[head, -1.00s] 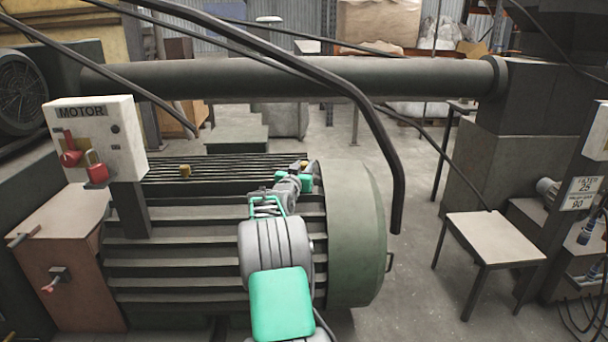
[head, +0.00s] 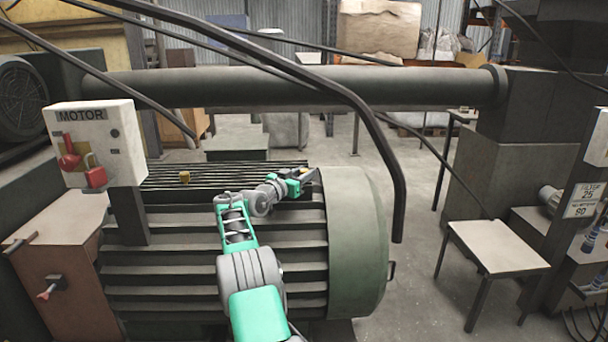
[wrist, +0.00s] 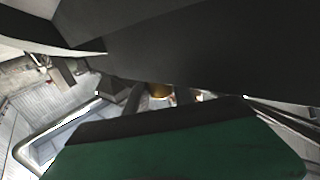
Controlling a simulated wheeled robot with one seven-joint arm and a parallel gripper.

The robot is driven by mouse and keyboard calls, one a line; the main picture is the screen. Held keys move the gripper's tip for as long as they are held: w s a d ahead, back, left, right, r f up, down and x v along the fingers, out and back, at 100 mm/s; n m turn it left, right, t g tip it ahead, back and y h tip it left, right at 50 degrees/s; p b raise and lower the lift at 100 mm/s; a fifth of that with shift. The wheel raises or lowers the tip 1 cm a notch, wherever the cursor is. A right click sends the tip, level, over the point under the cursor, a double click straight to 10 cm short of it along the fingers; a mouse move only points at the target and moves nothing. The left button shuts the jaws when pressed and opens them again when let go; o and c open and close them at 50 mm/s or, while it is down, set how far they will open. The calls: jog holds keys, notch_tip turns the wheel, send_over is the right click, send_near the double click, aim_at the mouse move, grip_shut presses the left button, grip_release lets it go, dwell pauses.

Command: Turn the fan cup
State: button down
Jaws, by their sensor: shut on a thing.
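The fan cup is a small brass cup (wrist: 160,90) on top of the big green ribbed motor (head: 210,262), near its round fan end. In the wrist view it shows between the dark fingers of my gripper (wrist: 160,97). In the head view my gripper (head: 305,178) is at the motor's top right, against the fan end, and it hides most of this cup. My gripper is shut on the cup. How far the cup is turned cannot be told. A second brass cup (head: 185,178) stands farther left on the motor top, apart from my gripper.
A black bent pipe (head: 350,92) hangs down close to the right of my gripper. A thick grey duct (head: 290,88) crosses behind the motor. A white MOTOR switch box (head: 95,145) with red handles stands at left. A small table (head: 498,246) stands at right, with open floor beside the motor.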

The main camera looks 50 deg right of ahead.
jog(key=c, duration=1.1)
grip_release()
jog(key=shift+d, duration=0.1)
jog(key=shift+o, duration=0.2)
jog(key=a, duration=0.7)
jog(key=shift+s+a, duration=0.15)
jog(key=shift+a, duration=0.25)
